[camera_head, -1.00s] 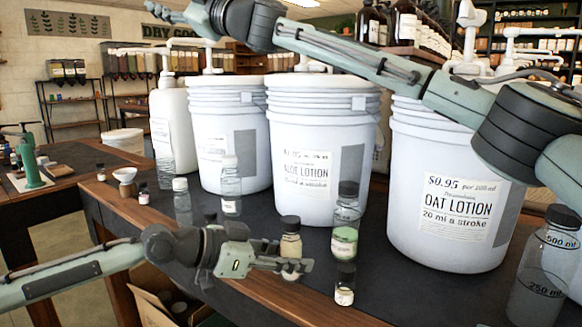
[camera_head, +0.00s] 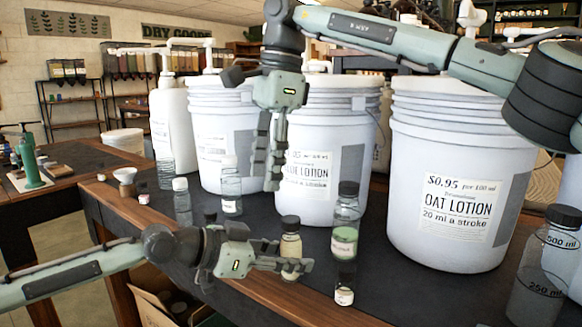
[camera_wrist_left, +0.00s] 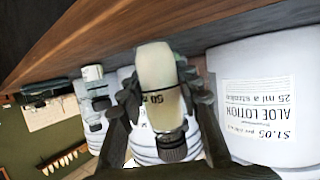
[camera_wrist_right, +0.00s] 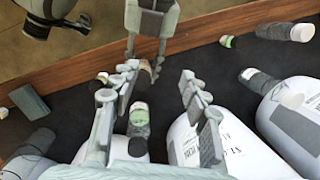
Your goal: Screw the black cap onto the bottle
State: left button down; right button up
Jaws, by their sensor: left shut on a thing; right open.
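A small bottle with cream contents (camera_head: 291,246) stands upright in the head view, with a black cap (camera_head: 290,222) at its top. I cannot tell whether the cap is threaded tight. My left gripper (camera_head: 288,262) is shut around the bottle's body from the left. The left wrist view shows the bottle (camera_wrist_left: 158,80) between the fingers, with the black cap (camera_wrist_left: 172,146) at its neck end. My right gripper (camera_head: 268,180) is open and points down, above and slightly left of the bottle. The right wrist view shows its fingers apart and empty.
A bottle with green contents (camera_head: 345,240) stands just right of the held one, with a small jar (camera_head: 344,285) before it. Large white buckets (camera_head: 445,180) fill the back. Clear bottles (camera_head: 230,190) stand at the left. The table's wooden front edge (camera_head: 325,308) is close.

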jog(key=n+h, duration=0.1)
jog(key=h, duration=0.1)
send_over(291, 219)
jog(key=shift+d, duration=0.1)
jog(key=shift+f, duration=4.05)
